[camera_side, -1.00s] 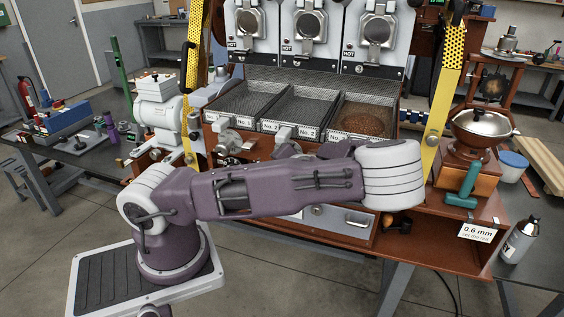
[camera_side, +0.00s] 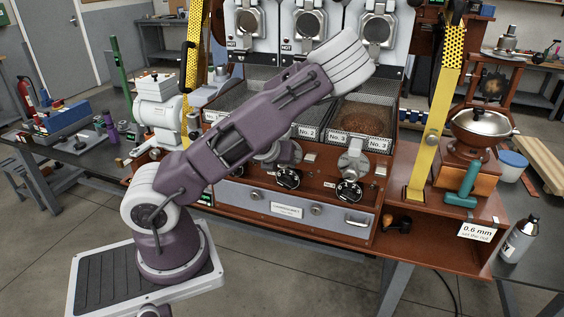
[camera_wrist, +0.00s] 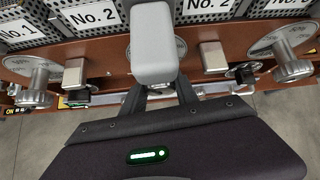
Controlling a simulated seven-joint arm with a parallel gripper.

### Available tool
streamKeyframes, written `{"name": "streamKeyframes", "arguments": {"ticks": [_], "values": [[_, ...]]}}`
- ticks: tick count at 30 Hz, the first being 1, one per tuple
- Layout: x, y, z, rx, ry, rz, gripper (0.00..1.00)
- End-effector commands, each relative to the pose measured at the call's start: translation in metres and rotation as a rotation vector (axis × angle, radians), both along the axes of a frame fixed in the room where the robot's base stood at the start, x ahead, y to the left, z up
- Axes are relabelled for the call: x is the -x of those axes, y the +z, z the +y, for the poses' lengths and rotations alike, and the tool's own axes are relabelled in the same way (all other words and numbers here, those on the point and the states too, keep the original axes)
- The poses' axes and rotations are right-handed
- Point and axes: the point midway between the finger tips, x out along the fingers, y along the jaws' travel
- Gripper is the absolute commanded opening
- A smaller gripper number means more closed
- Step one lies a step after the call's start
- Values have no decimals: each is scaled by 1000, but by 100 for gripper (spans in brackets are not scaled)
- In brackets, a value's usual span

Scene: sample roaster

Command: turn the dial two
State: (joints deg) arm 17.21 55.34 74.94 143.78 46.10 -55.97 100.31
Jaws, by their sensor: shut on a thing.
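Dial two sits at the front panel below the No. 2 labels. In the wrist view only the edge of its round scale plate (camera_wrist: 181,47) shows; its knob is hidden. My gripper (camera_wrist: 155,72) is right over it, shut on it, with a pale grey block and dark finger links covering the middle. Which mark the dial points to cannot be read.
Dial one (camera_wrist: 38,75) and dial three (camera_wrist: 290,65) flank it, with small metal boxes (camera_wrist: 214,57) between. Black round gauges (camera_side: 349,192) sit below on the panel. Bean trays (camera_side: 365,117) lie behind. A yellow post (camera_side: 432,125) stands to the right.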

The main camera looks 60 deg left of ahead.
Motion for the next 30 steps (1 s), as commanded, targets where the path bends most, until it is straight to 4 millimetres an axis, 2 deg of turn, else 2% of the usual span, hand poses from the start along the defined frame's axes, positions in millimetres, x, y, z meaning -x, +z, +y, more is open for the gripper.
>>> {"name": "streamKeyframes", "arguments": {"ticks": [30], "values": [[-1, 1, 0, 683, -1, -686, 0]]}}
